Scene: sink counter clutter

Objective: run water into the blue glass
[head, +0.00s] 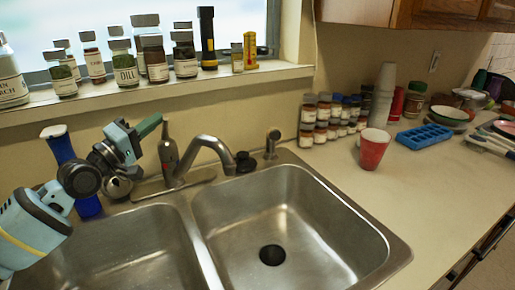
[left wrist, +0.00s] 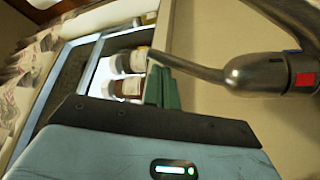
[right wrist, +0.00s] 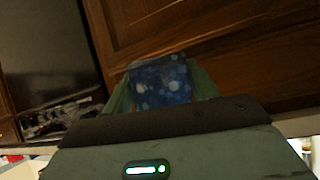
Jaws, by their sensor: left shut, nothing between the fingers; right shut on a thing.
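The blue glass (right wrist: 160,82), dark blue with pale spots, is between the fingers of my right gripper (right wrist: 162,95) in the right wrist view. That gripper is shut on it; neither shows in the head view. In the left wrist view the faucet (left wrist: 270,72) lies right of the shut fingers (left wrist: 163,90). No water stream shows.
The right sink basin (head: 290,225) is empty. A blue bottle (head: 62,150) stands behind my left arm. Jars line the window sill (head: 200,85). A red cup (head: 374,150), spice jars and a blue ice tray (head: 424,135) stand on the right counter. A wooden cabinet (right wrist: 220,40) is beyond the glass.

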